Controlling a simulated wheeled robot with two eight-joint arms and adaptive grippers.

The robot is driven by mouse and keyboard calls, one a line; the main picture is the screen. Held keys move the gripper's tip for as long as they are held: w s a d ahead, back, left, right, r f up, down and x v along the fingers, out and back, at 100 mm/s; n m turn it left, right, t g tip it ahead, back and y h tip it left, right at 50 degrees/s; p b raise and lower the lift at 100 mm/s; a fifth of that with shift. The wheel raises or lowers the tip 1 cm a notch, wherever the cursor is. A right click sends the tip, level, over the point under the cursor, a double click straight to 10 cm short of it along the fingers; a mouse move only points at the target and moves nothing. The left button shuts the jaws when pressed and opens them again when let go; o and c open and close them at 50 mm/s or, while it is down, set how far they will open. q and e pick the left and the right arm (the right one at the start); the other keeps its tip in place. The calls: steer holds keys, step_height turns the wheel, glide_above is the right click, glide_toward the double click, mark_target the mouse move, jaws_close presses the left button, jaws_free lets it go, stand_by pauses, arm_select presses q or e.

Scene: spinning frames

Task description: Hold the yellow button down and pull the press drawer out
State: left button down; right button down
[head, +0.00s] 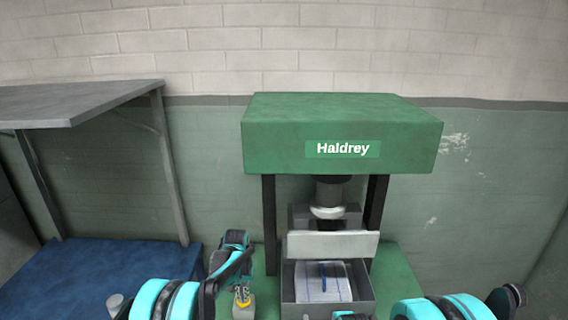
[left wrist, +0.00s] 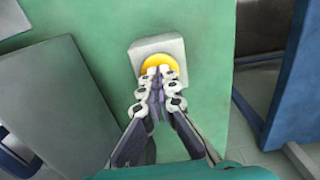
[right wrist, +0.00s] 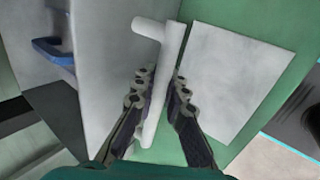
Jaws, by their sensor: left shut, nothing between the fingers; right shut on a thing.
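The green press (head: 340,130), labelled Haldrey, stands against the wall. Its grey drawer (head: 287,296) stands out at the front, its inside showing a lined paper pad (head: 308,285) and a blue pen (head: 323,276). The yellow button (left wrist: 154,61) sits on a pale square box (left wrist: 135,50) left of the drawer; it also shows in the head view (head: 242,299). My left gripper (left wrist: 160,72) is shut and empty, its tips against the button. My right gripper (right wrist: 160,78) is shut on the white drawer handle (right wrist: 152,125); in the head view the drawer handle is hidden.
A grey table (head: 80,100) stands at the left above a blue surface (head: 100,275). The green press base (head: 400,275) is clear right of the drawer.

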steer(key=shift+s+f, duration=0.1)
steer(key=shift+s, duration=1.2)
arm_select(q)
steer(key=shift+r, duration=3)
arm_select(e)
steer(key=c, duration=1.3)
jaws_free()
steer(key=shift+w, duration=0.1)
arm_select(q)
steer(key=s+r, duration=0.3)
steer(key=s, duration=0.4)
